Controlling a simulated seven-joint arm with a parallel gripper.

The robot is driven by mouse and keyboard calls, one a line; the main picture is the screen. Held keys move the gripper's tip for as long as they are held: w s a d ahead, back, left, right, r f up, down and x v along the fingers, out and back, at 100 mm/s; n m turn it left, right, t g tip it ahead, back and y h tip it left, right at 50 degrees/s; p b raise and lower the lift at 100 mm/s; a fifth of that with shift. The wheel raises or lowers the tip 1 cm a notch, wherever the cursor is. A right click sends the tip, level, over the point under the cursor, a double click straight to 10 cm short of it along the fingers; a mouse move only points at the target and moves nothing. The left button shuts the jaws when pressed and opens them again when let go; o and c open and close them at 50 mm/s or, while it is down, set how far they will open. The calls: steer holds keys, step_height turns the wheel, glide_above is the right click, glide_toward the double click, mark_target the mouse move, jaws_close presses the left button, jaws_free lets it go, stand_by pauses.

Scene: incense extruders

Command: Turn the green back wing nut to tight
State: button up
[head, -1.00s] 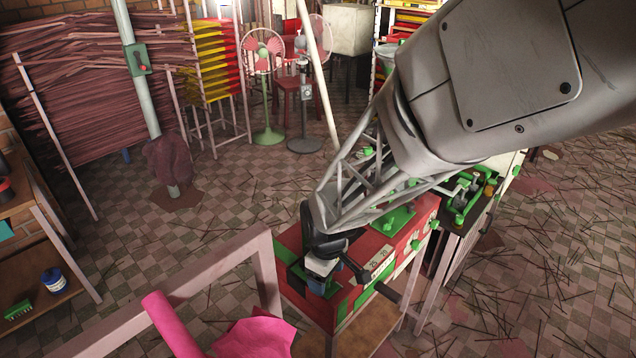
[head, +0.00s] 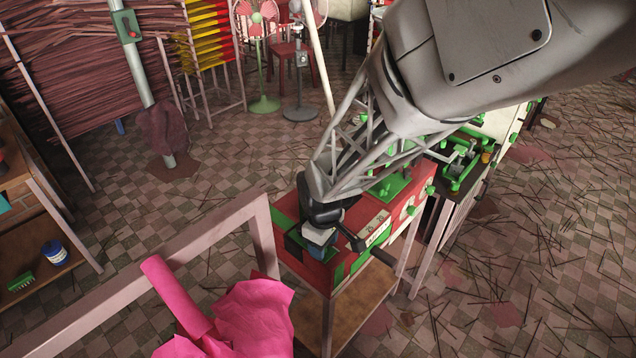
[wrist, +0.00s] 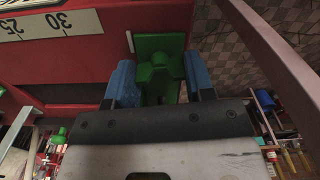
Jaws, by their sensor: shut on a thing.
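A green wing nut (wrist: 160,72) shows in the wrist view in front of the red machine's face. My gripper (wrist: 160,82) has its two blue fingers on either side of it and is shut on it. In the head view my gripper (head: 319,238) is low at the near end of the red and green machine (head: 345,245). There the wing nut is hidden behind my gripper and arm. The nut's tightness cannot be told.
A scale strip (wrist: 50,24) marked 25 and 30 lies on the machine. A pale frame post (head: 262,235) and bright pink cloth (head: 255,315) stand near at the left. Green knobs (head: 411,210) line the machine's right side. The tiled floor has scattered sticks.

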steer(key=shift+m, duration=0.8)
steer(key=o, duration=0.9)
steer(key=shift+r, duration=0.15)
steer(key=shift+r, duration=3.8)
